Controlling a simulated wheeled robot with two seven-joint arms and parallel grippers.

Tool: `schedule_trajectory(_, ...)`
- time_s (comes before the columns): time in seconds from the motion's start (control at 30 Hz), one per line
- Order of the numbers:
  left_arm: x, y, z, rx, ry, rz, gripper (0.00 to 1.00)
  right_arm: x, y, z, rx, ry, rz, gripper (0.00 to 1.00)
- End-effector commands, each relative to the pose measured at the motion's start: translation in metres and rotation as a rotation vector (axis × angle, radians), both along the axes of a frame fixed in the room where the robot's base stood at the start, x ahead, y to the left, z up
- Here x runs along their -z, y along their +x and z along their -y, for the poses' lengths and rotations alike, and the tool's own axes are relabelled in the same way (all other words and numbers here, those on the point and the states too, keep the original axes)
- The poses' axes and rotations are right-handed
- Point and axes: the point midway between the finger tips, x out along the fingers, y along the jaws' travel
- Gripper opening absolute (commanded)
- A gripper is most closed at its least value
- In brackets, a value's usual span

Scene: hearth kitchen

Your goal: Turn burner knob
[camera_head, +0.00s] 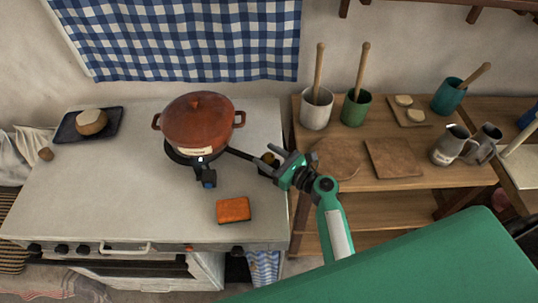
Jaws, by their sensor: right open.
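The white stove (110,190) has a row of dark burner knobs on its front edge: one far left (34,248), one beside it (62,249) and a third (83,249). Another dark knob (237,250) is at the front right. My right gripper (268,162) is open above the stove's right edge, near the end of a dark pan handle. It is well behind the front knobs and not touching them. A small yellowish thing shows by its fingers; I cannot tell what it is. My left gripper is not in view.
A red lidded pot (197,124) sits on the stove, with a small black and blue thing (207,178) before it. An orange sponge (233,209) lies near the front. A dark tray (68,133) is at left. The wooden shelf (385,215) at right holds cups, boards and jugs.

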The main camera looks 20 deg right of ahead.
Motion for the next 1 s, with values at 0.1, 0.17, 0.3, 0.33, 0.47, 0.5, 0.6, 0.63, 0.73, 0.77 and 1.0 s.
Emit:
schedule_trajectory(0.1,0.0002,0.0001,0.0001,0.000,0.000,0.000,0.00,0.0001,-0.0001,0.0001,0.000,0.000,0.000,0.53)
schedule_trajectory(0.17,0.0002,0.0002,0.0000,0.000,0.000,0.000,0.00,0.0001,-0.0002,0.0001,0.000,0.000,0.000,0.49)
schedule_trajectory(0.3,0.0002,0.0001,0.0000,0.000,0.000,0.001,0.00,-0.0001,-0.0002,0.0003,0.000,0.000,0.000,0.22)
schedule_trajectory(0.33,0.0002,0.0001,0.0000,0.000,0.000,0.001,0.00,-0.0001,-0.0002,0.0002,0.000,0.000,0.000,0.16)
schedule_trajectory(0.47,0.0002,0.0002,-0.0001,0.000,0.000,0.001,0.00,0.0000,-0.0003,0.0002,-0.001,0.000,0.000,0.09)
schedule_trajectory(0.5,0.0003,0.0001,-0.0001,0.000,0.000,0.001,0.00,0.0000,-0.0003,0.0003,-0.003,0.000,0.000,0.09)
schedule_trajectory(0.6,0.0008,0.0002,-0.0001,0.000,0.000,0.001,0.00,0.0001,-0.0002,0.0005,-0.014,-0.001,0.001,0.09)
schedule_trajectory(0.63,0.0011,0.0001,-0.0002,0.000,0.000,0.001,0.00,0.0002,-0.0001,0.0007,-0.021,-0.002,0.001,0.09)
schedule_trajectory(0.73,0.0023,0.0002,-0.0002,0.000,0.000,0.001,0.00,0.0002,0.0004,0.0013,-0.051,-0.002,0.002,0.09)
schedule_trajectory(0.77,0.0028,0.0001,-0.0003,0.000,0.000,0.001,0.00,0.0002,0.0004,0.0013,-0.065,-0.004,0.001,0.09)
schedule_trajectory(1.0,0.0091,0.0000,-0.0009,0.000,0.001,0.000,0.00,0.0010,0.0010,0.0023,-0.229,-0.006,0.002,0.09)
